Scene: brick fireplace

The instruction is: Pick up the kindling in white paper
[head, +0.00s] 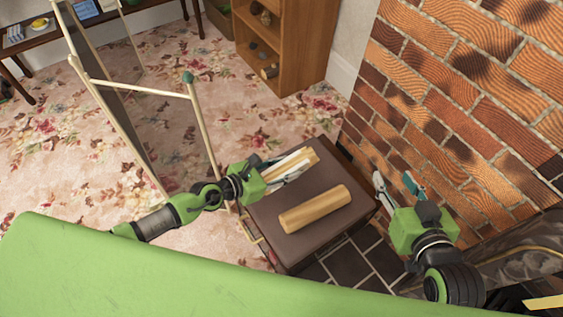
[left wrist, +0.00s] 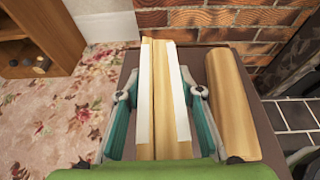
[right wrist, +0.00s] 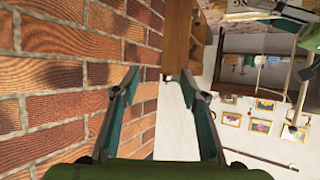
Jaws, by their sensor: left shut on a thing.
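The kindling in white paper (head: 298,164) is a bundle of pale wood with white paper around it, at the far side of the brown box-like stand (head: 285,237). In the left wrist view the kindling (left wrist: 172,115) lies lengthwise between the two teal fingers. My left gripper (head: 290,168) is shut on it; the left wrist view shows the same gripper (left wrist: 163,92) with a finger on each side. I cannot tell whether the bundle still touches the stand. My right gripper (head: 396,186) is open and empty beside the brick wall; it also shows in the right wrist view (right wrist: 165,75).
A bare wooden log (head: 315,209) lies on the stand next to the kindling. The brick wall (head: 470,95) rises close on the right. A folding fire screen (head: 150,120) stands left of my left arm. A wooden shelf (head: 285,45) stands behind on the floral carpet.

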